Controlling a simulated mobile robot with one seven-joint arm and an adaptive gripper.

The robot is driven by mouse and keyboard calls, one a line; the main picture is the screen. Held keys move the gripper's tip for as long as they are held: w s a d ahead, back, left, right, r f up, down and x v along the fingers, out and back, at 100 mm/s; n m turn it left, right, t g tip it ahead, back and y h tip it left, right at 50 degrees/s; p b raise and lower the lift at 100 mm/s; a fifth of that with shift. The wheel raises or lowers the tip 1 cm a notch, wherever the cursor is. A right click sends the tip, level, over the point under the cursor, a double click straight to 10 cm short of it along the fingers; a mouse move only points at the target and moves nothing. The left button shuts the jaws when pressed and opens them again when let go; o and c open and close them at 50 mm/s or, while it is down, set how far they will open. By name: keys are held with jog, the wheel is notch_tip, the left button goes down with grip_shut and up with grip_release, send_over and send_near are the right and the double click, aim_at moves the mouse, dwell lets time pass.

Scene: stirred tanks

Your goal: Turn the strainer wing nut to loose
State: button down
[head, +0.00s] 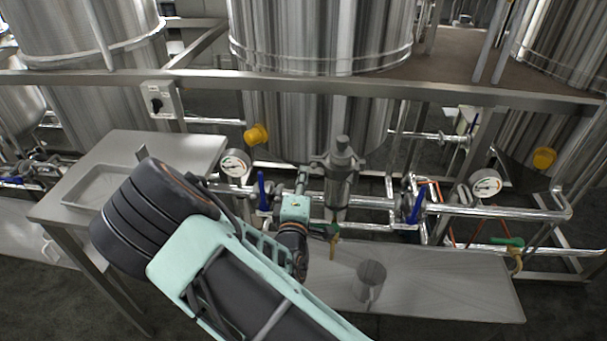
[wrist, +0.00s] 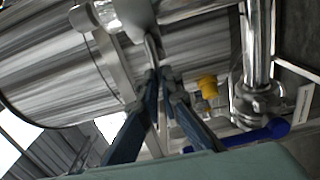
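The strainer (head: 342,175) is an upright steel body with a knob on top, mounted on the pipe in front of the middle tank. In the wrist view its rounded metal part (wrist: 135,15) is at the top, close to the camera. The strainer wing nut (wrist: 152,47) shows as a thin metal tab below that part. My gripper (wrist: 160,72) has its narrow fingers drawn close together, with their tips at the tab's lower end. They appear to pinch it. In the head view my gripper (head: 303,176) is at the strainer's left side, and the wing nut is too small to make out.
Blue-handled valves (head: 263,190) and (head: 416,206) flank the strainer, with a pressure gauge (head: 235,164) to the left. A side table (head: 170,148) with a tray is at left.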

dwell(0.3)
jog(key=c, duration=2.4)
grip_release()
jog(key=s, duration=1.2)
jog(key=shift+a, duration=0.2)
